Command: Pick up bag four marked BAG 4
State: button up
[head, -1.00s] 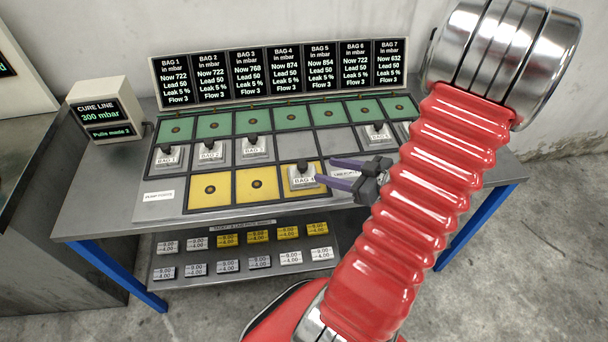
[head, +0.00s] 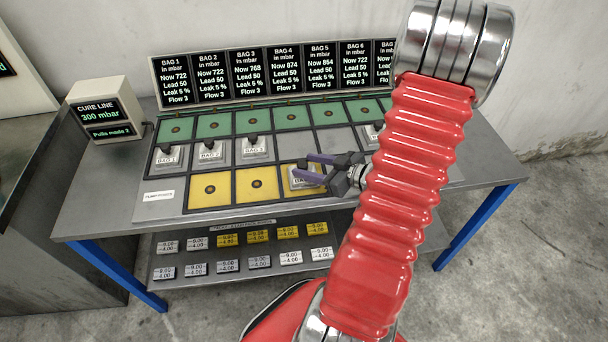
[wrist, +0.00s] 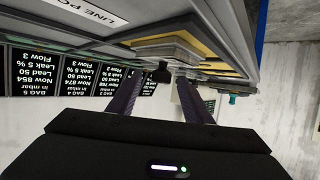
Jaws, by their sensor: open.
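Bag four (head: 296,184) is a pale block with a black knob on top. It sits on the right-hand yellow square of the front row, its label partly covered by my gripper. My gripper (head: 305,168) is open, its purple fingers reaching in from the right at knob height. In the wrist view, bag four's block (wrist: 168,48) appears upside down, with its black knob (wrist: 160,74) between the fingertips of my gripper (wrist: 159,82). I cannot tell whether either finger touches the knob.
Similar blocks, BAG 1 (head: 168,157), BAG 2 (head: 210,152) and BAG 3 (head: 254,148), stand in the grey middle row. Another block (head: 376,133) is partly behind my arm. Display panels (head: 270,74) line the bench's back. Two yellow squares (head: 210,189) left of bag four are empty.

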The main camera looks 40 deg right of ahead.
aim_at(298, 164)
jog(key=shift+w+f, duration=0.15)
jog(key=shift+w, duration=0.2)
jog(key=shift+a, duration=0.1)
jog(key=shift+x, duration=2.6)
jog(key=shift+c, duration=0.7)
grip_shut()
